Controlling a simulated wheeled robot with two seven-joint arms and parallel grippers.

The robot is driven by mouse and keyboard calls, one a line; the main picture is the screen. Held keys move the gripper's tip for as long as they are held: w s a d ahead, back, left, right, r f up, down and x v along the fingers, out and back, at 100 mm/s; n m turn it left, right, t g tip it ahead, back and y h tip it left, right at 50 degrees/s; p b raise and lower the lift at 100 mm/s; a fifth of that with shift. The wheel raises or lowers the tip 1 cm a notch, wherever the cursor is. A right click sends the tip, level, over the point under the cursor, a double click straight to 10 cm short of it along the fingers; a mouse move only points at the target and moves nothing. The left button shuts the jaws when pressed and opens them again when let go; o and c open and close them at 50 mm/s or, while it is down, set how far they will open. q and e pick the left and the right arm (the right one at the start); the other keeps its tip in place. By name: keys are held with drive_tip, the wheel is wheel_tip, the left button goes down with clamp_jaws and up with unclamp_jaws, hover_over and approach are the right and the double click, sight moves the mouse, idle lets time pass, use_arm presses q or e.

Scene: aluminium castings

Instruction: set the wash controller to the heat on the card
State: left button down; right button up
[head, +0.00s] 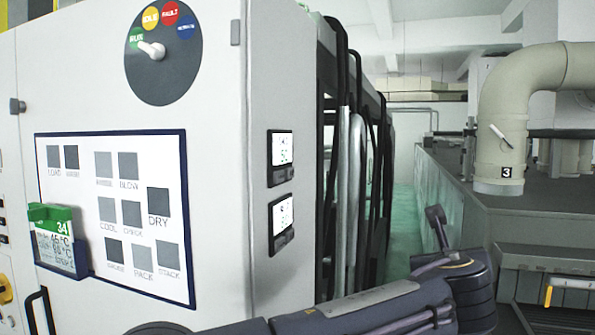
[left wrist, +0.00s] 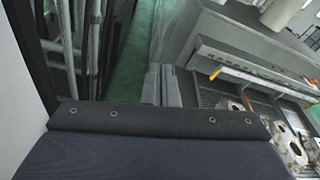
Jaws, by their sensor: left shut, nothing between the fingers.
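Two small controllers with white screens are on the cabinet's side face, an upper one (head: 281,150) and a lower one (head: 282,222). Their digits and names are too small to read, so I cannot tell which is the wash controller. My left arm crosses the bottom of the head view.
The cabinet front has a panel (head: 90,215) of labelled grey squares and a rotary knob (head: 151,50) turned toward its green label. Dark frames and hoses (head: 343,180) stand behind the controllers. A grey bench (head: 540,215) with a thick pipe (head: 497,120) lies right, beyond a green-floored aisle.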

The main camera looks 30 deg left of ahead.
sight(279, 176)
use_arm(q)
drive_tip(key=s+a+r+n+g+y+p, duration=0.1)
drive_tip(key=s+a+r+n+g+y, duration=0.4)
drive_tip(key=s+a+r+y, duration=0.7)
drive_tip(key=r+g+y, duration=0.1)
drive_tip(key=y, duration=0.5)
drive_tip(key=shift+r+n+y, duration=0.15)
drive_tip(key=shift+n+y, duration=0.15)
drive_tip(key=shift+y, duration=0.1)
drive_tip(key=shift+s+a, duration=0.1)
drive_tip(key=s+a+b, duration=0.2)
drive_tip(key=a+b, duration=0.1)
drive_tip(key=a, duration=0.5)
drive_tip(key=shift+a, duration=0.2)
